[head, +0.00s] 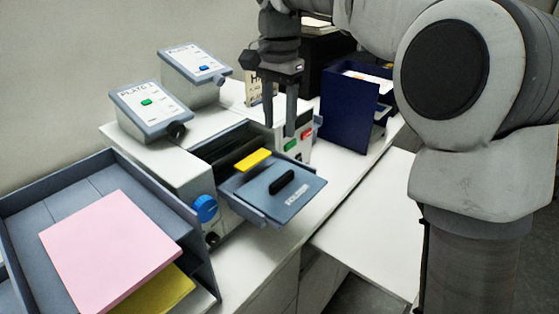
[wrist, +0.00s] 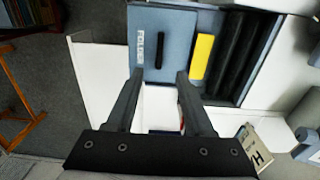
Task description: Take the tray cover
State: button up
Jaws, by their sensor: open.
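The tray cover (head: 300,198) is a flat blue-grey plate with a raised black handle (head: 282,182) and lettering that seems to read FOLDER. It lies at the front of the folding machine (head: 180,172). In the wrist view the cover (wrist: 177,25) lies beyond my fingertips, with its black handle (wrist: 160,49) roughly in line with the gap between them. My gripper (head: 281,122) points down behind the cover in the head view, above the machine's far side. In the wrist view my gripper (wrist: 160,75) is open and empty, its two fingers apart.
A yellow piece (head: 253,160) sits beside the cover, near dark rollers (wrist: 228,55). A blue-grey tray (head: 65,182) holding pink paper (head: 110,245) stands at the left. A navy organiser (head: 345,112) stands behind. Two slanted panels (head: 150,105) (head: 195,67) stand at the back left.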

aim_at(279, 180)
notch_tip(279, 180, down, 15)
jog(key=shift+r, duration=0.2)
dwell(0.3)
grip_shut()
